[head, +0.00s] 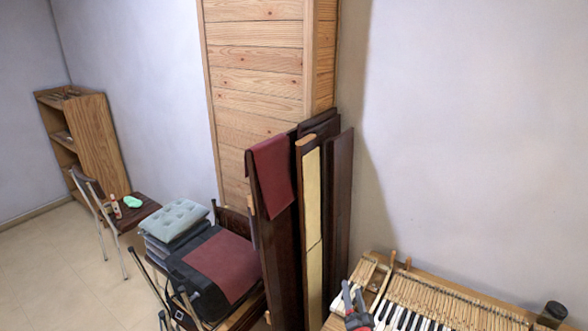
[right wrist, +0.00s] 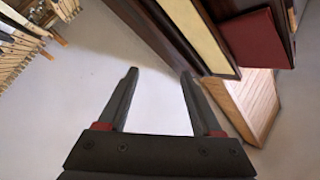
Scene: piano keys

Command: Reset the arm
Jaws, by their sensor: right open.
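My right gripper (head: 353,290) shows at the bottom of the head view, at the left end of the piano keyboard (head: 410,320). In the right wrist view my right gripper (right wrist: 159,75) has its two dark fingers apart with nothing between them. Beyond the fingers in that view is pale wall. The piano keys (right wrist: 12,55) show at the upper left of the wrist view, apart from the fingers. My left gripper is in neither view.
Tall dark wooden panels (head: 338,200) lean by a wooden wall column (head: 255,90), just left of my right gripper. A chair with a maroon cloth (head: 222,265) and grey cushions (head: 175,220) stands further left. A bookcase (head: 92,130) stands at the far left.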

